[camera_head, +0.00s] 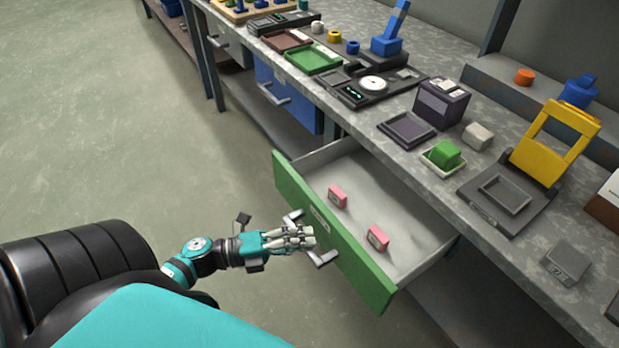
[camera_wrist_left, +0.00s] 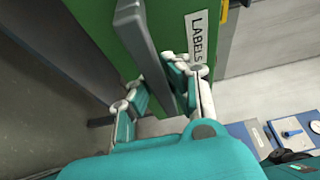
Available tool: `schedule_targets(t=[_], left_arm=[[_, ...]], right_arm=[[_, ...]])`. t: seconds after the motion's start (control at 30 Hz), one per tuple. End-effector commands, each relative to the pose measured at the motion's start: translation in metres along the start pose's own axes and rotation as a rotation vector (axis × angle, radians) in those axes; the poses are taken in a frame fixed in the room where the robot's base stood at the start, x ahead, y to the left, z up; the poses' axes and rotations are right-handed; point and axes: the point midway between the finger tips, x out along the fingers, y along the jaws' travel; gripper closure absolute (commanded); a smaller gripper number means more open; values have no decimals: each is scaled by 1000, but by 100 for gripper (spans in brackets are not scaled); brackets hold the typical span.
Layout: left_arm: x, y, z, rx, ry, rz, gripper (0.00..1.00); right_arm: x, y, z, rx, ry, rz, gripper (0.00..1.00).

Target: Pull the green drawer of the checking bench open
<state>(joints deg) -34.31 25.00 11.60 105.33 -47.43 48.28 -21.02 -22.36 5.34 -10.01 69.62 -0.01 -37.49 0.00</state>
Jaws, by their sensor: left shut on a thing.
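The green drawer (camera_head: 358,262) of the checking bench (camera_head: 440,200) stands pulled out in the head view. Two pink blocks (camera_head: 337,196) lie on its pale floor. Its front carries a grey bar handle (camera_head: 323,258) and a white label, which reads "LABELS" in the left wrist view (camera_wrist_left: 196,38). My left gripper (camera_head: 306,238) is at the drawer front, shut on the handle. In the left wrist view the handle bar (camera_wrist_left: 150,62) runs between the fingers (camera_wrist_left: 158,98). My right gripper is not in view.
A blue drawer (camera_head: 287,100) sits further along under the bench. The bench top holds a yellow press (camera_head: 556,140), a dark box (camera_head: 440,103), a green block (camera_head: 446,153) and several trays. The floor (camera_head: 130,130) left of the bench is clear.

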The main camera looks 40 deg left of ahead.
Motion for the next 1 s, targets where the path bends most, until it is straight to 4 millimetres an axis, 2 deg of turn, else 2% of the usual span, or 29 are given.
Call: schedule_targets(t=[0.27,0.3,0.5,0.8,0.87,1.0], left_arm=[[-1,3,0,2,-2,6,100],[-1,3,0,2,-2,6,86],[0,2,0,1,-2,4,62],[-3,1,0,-1,-2,3,62],[-8,2,0,0,-2,4,62],[-32,2,0,-2,-2,7,62]], right_arm=[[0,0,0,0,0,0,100],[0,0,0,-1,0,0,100],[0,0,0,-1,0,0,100],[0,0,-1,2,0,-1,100],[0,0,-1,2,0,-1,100],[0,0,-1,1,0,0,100]])
